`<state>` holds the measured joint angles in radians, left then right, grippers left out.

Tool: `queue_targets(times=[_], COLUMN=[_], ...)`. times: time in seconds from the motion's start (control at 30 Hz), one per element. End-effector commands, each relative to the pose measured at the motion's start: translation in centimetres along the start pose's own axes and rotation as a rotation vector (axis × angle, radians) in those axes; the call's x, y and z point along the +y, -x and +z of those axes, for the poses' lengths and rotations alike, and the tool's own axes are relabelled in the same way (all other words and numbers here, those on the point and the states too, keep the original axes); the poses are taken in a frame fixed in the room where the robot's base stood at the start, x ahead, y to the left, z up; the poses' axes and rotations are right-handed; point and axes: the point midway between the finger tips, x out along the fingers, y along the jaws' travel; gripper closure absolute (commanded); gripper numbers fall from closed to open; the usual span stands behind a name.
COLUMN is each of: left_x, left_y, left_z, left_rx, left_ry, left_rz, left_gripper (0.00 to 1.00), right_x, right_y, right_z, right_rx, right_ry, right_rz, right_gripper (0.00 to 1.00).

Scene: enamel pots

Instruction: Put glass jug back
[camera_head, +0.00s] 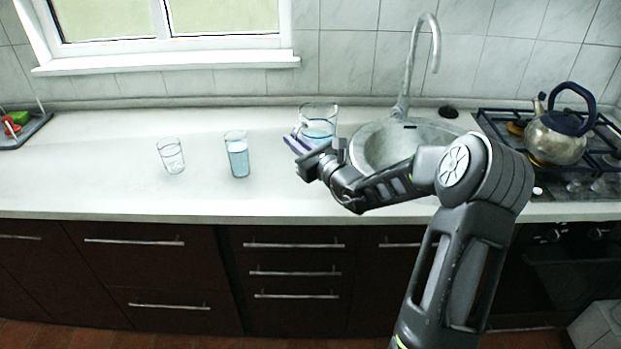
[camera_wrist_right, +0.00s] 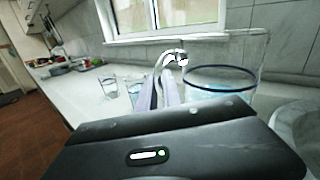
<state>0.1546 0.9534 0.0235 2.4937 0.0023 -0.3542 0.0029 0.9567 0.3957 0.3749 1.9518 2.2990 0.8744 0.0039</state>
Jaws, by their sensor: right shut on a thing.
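The glass jug (camera_head: 320,112) is clear, with some bluish water in it, and stands upright over the counter just left of the sink. My right gripper (camera_head: 298,143) is at the jug's near left side, shut on the jug, probably by its handle; the exact contact is hard to see. In the right wrist view the jug (camera_wrist_right: 232,62) is large, just right of my gripper fingers (camera_wrist_right: 163,92). The jug's base is partly hidden by my gripper, so I cannot tell whether it touches the counter. My left gripper is not in view.
A glass of blue water (camera_head: 237,158) and a glass with little in it (camera_head: 172,157) stand on the counter to the left. The sink (camera_head: 375,150) with its tall tap (camera_head: 408,65) is beside the jug. A kettle (camera_head: 556,137) sits on the hob. The left counter has free room.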

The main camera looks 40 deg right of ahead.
Motion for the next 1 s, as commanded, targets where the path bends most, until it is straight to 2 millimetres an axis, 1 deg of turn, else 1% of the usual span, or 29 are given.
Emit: queue_targets(times=[0.07,0.2,0.33,0.43,0.77,0.87,1.0], left_x=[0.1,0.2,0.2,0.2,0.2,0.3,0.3], left_y=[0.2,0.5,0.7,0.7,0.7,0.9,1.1], left_z=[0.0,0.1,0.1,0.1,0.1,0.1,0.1], left_rx=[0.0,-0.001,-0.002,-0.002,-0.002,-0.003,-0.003], left_ry=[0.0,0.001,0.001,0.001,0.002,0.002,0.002], left_rz=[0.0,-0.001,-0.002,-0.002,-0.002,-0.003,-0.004], left_gripper=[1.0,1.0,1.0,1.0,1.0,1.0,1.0], right_x=[0.1,0.3,0.6,0.6,0.6,0.7,0.9], right_y=[-0.1,0.0,0.0,0.0,0.0,0.1,0.1], right_z=[-0.6,-2.9,-4.6,-5.1,-5.4,-6.4,-8.3], right_rx=[-0.004,-0.003,-0.005,-0.008,-0.006,-0.004,-0.005], right_ry=[0.001,-0.002,0.001,0.004,0.003,0.0,0.0], right_rz=[0.001,0.001,0.001,0.001,0.001,0.001,0.0], right_gripper=[1.0,1.0,1.0,1.0,1.0,1.0,1.0])
